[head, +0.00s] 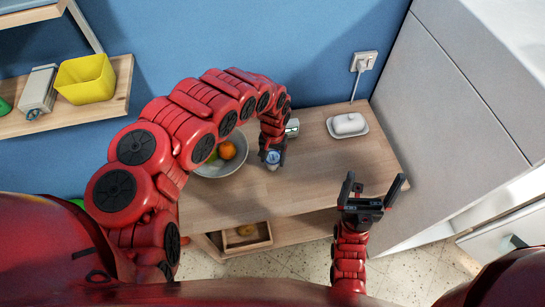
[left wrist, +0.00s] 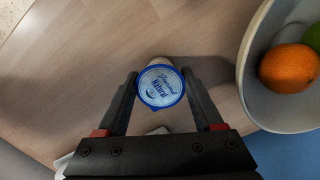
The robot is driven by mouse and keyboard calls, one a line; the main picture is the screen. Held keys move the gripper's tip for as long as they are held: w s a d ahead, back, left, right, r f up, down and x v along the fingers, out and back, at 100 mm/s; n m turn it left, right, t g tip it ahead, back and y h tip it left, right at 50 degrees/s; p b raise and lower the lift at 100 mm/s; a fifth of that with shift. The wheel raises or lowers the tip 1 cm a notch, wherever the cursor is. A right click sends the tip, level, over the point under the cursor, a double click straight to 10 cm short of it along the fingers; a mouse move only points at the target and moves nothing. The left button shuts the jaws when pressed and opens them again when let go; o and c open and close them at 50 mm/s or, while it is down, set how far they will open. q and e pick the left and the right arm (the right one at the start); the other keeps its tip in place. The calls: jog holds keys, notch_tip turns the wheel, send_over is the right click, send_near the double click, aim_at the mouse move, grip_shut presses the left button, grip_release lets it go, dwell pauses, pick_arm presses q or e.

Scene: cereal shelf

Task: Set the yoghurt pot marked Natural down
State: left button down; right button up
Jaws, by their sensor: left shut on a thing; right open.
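In the head view the pot (head: 273,157) is at the end of my left arm over the wooden counter (head: 310,175), right of the bowl. I cannot tell whether its base touches the counter. My right gripper (head: 373,187) is open and empty in front of the counter's right part.
A grey bowl (head: 240,163) with fruit stands left of the pot. A white and metallic object (head: 292,127) is just behind my left gripper. A white butter dish (head: 347,124) sits at the back right. The counter's front and right middle are clear. A wooden crate (head: 262,238) is below.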

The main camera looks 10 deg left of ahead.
pick_arm(q)
jog(key=shift+f, duration=0.15)
jog(key=shift+c, duration=0.2)
grip_release()
jog(key=shift+r, duration=0.2)
